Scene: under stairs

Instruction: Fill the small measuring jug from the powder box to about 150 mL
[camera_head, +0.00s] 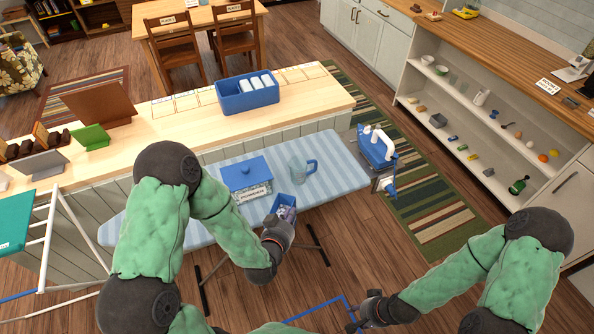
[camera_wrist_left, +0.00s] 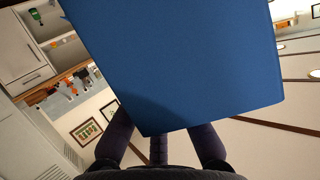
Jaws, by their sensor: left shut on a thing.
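A clear bluish measuring jug (camera_head: 300,171) with a blue handle stands upright on the striped ironing board. My left gripper (camera_head: 284,216) is shut on a small blue box (camera_head: 286,201), held at the board's near edge, just below and left of the jug. The blue box (camera_wrist_left: 180,60) fills much of the left wrist view, between the dark fingers; its contents are hidden there. My right gripper (camera_head: 358,314) is low at the bottom, away from the board; its jaws are unclear.
The ironing board (camera_head: 340,176) has bare cloth right of the jug. A blue and white iron (camera_head: 376,148) stands at its right end. Behind is a wooden counter (camera_head: 310,95) with a blue bin (camera_head: 247,97) holding white items. An open shelf (camera_head: 490,130) stands at right.

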